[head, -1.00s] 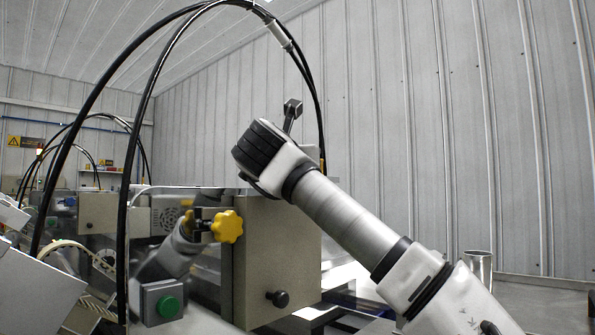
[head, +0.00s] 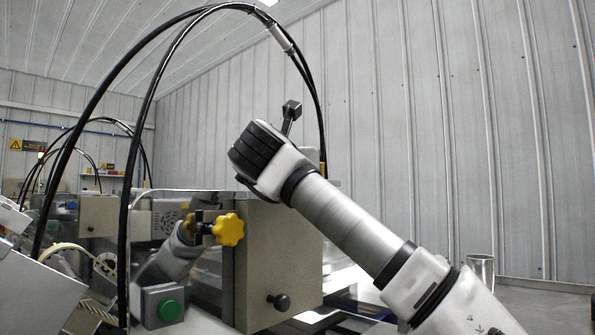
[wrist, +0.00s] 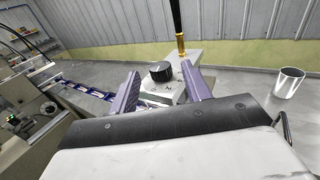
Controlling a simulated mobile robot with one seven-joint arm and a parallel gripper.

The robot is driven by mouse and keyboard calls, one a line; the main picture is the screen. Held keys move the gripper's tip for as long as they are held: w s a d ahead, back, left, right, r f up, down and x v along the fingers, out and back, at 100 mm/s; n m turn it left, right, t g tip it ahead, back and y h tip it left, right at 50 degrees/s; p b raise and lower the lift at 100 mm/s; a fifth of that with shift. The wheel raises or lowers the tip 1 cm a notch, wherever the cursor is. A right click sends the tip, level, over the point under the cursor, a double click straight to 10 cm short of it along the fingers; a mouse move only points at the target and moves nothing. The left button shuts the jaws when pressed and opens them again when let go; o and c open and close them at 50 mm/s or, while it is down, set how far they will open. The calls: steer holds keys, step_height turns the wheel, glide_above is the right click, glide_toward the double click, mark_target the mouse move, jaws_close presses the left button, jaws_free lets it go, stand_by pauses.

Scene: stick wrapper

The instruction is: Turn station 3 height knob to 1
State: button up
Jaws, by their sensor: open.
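A black round knob (wrist: 160,71) stands on a pale plate (wrist: 165,91) with small dark markings, ahead of my gripper in the wrist view. I cannot read its setting or a station number. My gripper (wrist: 161,68) is open, with one purple finger on each side of the knob in the picture. I see no finger clearly touching it, and the exact gap is hard to judge. In the head view the fingers and this knob are hidden; only my arm shows.
A grey machine cabinet (head: 285,250) with a yellow star knob (head: 229,229) and a green button (head: 169,310) stands left of my arm. Black cables (head: 128,180) arch overhead. A metal cup (wrist: 288,83) is at the right. A brass-ended black rod (wrist: 180,40) rises behind the knob.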

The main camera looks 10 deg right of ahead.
steer(key=v, duration=1.2)
steer(key=shift+s+a+b, duration=0.15)
steer(key=shift+s+b, duration=0.05)
steer(key=shift+b, duration=0.15)
steer(key=shift+s, duration=0.1)
